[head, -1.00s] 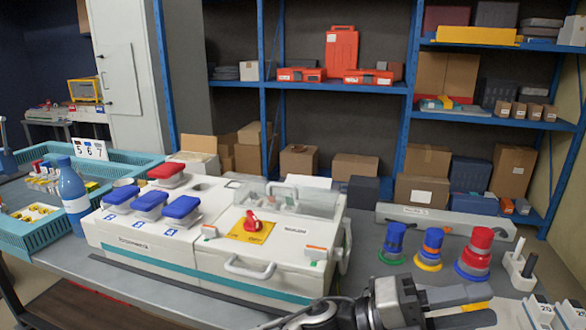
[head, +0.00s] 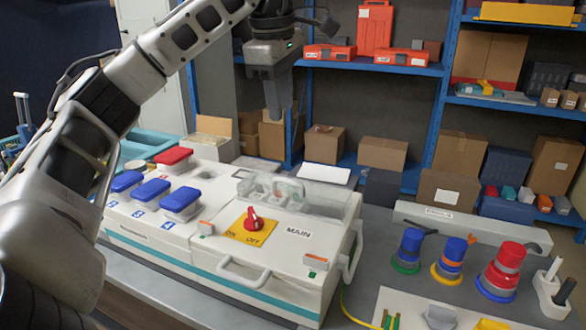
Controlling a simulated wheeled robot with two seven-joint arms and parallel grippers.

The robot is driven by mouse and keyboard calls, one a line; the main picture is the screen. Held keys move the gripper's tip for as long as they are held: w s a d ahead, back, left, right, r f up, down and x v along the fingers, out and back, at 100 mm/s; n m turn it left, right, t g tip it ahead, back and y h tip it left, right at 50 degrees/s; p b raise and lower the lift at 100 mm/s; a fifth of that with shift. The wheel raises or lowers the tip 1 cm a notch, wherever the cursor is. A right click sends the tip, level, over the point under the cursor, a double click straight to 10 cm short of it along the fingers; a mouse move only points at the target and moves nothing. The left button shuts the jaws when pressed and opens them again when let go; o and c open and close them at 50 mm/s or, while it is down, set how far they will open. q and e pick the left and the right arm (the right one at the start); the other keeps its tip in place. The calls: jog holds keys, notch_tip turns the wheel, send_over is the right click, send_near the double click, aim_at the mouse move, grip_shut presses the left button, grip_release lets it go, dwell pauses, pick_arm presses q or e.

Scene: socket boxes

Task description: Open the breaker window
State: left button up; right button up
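The breaker window is a clear, see-through cover (head: 325,197) on top of the white box with the red MAIN switch (head: 254,220). The cover looks closed, lying low over the back of the box top. A pale, rounded handle shape (head: 289,190) shows at it. My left gripper (head: 277,104) hangs fingers down, above and behind the box's back edge in the picture, apart from the cover. I see its fingers edge-on, so their gap is hidden. No contact with the window shows. My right gripper is not in view.
Blue-lidded socket boxes (head: 152,191) and a red-lidded one (head: 173,156) stand left of the switch. A blue shelf (head: 438,95) with cartons stands behind. My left arm covers the left side.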

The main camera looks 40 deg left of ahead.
aim_at(290, 180)
pick_arm(q)
jog(key=w+f+b, duration=0.1)
jog(key=f, duration=0.4)
jog(key=w+f+b, duration=0.1)
jog(key=f, duration=0.4)
jog(key=f+b, duration=0.1)
jog(key=f, duration=0.4)
jog(key=shift+w+a+f, duration=0.15)
jog(key=shift+w+a, duration=0.25)
grip_shut()
